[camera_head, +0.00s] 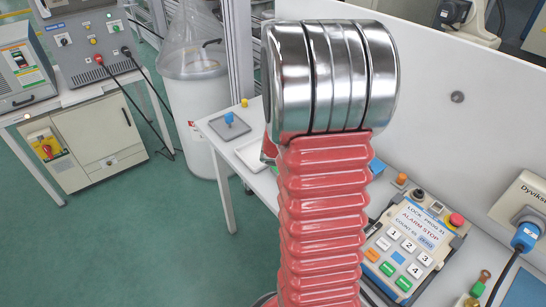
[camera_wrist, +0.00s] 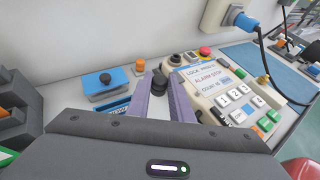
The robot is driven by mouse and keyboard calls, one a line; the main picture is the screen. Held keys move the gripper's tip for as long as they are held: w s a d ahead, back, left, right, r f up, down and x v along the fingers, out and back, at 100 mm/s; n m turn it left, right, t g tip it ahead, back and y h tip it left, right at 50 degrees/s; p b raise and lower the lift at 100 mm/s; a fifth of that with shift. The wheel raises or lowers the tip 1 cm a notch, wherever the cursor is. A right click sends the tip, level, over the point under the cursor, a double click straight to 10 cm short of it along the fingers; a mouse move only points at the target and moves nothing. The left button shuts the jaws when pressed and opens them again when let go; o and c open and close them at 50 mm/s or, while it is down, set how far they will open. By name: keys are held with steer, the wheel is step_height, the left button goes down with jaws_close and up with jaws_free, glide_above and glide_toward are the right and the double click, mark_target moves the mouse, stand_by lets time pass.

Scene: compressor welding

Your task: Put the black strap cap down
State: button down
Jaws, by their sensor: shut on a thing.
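The black strap cap (camera_wrist: 159,80) is a small dark round piece between the tips of my gripper (camera_wrist: 160,88) in the wrist view. The gripper's two purple-grey fingers are shut on it. The cap appears just above the white table, left of the control panel; whether it touches the surface I cannot tell. In the head view my own red ribbed arm and its shiny metal end cover the middle, so the cap and the fingers are hidden there.
A control panel (camera_head: 401,245) with keys and a red button stands right of my arm on the white table (camera_head: 222,135); it also shows in the wrist view (camera_wrist: 228,92). A wall rises behind.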

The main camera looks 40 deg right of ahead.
steer(key=w+a+n+t+h, duration=0.1)
steer(key=w+a+n+t, duration=0.35)
steer(key=w, duration=0.45)
steer(key=w+a+n+t, duration=0.4)
steer(key=w+a, duration=0.1)
steer(key=w, duration=0.4)
steer(key=w+a+n+t+h, duration=0.1)
steer(key=w+a+n+t, duration=0.35)
steer(key=w, duration=0.45)
steer(key=w+a+n+t+y, duration=0.2)
steer(key=w+a+n+y, duration=0.1)
steer(key=a, duration=0.6)
steer(key=w+a+f+n+t+y, duration=0.1)
steer(key=w+a+n+t+y, duration=0.1)
steer(key=a, duration=0.7)
steer(key=w+a+f+n+t+y, duration=0.1)
steer(key=w+a+n+t+y, duration=0.2)
steer(key=a, duration=0.6)
steer(key=shift+w+a+n+t+y, duration=0.3)
steer(key=shift+w+n+t, duration=0.25)
steer(key=shift+w, duration=0.45)
